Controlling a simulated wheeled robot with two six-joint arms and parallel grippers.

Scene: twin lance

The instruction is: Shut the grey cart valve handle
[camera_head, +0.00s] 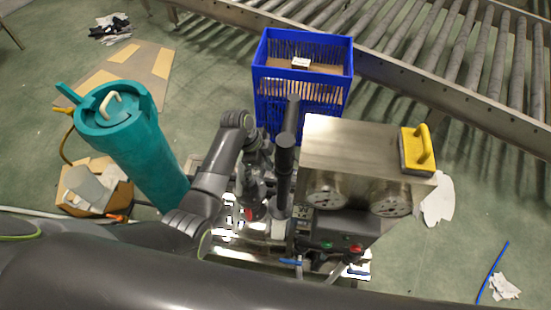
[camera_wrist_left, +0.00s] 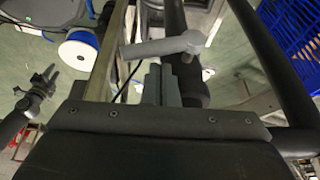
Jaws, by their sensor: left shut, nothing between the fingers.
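The grey valve handle (camera_wrist_left: 160,48) shows in the left wrist view as a short lever lying across the picture, its round pivot end (camera_wrist_left: 192,42) at the right beside a dark upright post. My left gripper (camera_wrist_left: 162,72) is shut and empty, its fingertips just below the lever in the picture; whether they touch it I cannot tell. In the head view my left arm reaches down beside the cart (camera_head: 365,150), a steel box with dials. The arm and the dark post hide much there, and I cannot make out the grey handle.
A blue crate (camera_head: 303,85) stands behind the cart. A teal canister (camera_head: 150,160) stands left of my arm. A yellow-handled block (camera_head: 416,150) sits on the cart's top. A roller conveyor (camera_head: 430,80) crosses the back.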

